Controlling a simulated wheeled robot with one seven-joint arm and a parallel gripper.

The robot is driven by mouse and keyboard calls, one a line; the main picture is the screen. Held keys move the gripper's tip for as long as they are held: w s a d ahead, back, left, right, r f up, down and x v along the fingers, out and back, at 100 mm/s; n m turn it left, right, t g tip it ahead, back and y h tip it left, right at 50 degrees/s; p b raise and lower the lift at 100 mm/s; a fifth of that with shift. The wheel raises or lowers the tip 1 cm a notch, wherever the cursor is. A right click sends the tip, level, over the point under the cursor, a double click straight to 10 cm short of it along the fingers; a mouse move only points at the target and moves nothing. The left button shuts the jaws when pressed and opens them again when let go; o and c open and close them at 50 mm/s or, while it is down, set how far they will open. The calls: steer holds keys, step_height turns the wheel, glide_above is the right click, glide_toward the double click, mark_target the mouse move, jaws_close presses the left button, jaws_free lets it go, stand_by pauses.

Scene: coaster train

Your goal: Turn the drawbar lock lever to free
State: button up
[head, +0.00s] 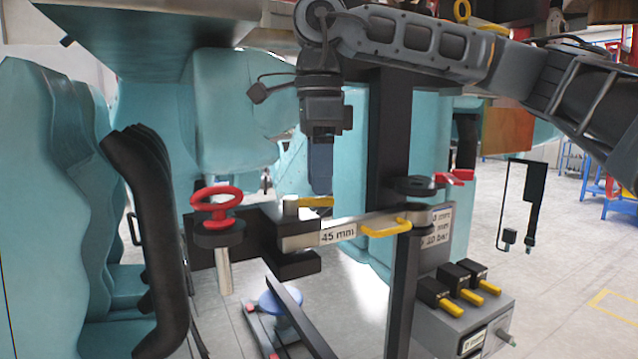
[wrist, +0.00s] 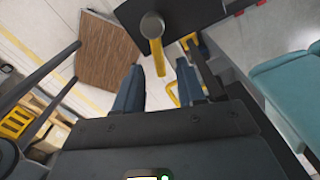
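A yellow lever (head: 316,202) with a round grey-metal hub (head: 291,203) sits on top of the black coupling block (head: 290,226) at the end of the drawbar, beside the "45 mm" label. It looks like the drawbar lock lever. My gripper (head: 321,188) points down just above the lever. In the wrist view, the lever (wrist: 159,58) extends from its hub (wrist: 152,24) toward the gap between my two fingers (wrist: 160,80). The fingers are apart with nothing held between them. Whether either finger touches the lever cannot be told.
A red handwheel (head: 215,203) is to the left. A dark upright post (head: 388,140) and a red lever (head: 455,177) stand at right. A grey box (head: 465,315) below carries several yellow levers.

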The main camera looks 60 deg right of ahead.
step_height(320, 180, up, 6)
steer(key=shift+f, duration=0.15)
stand_by(0.6)
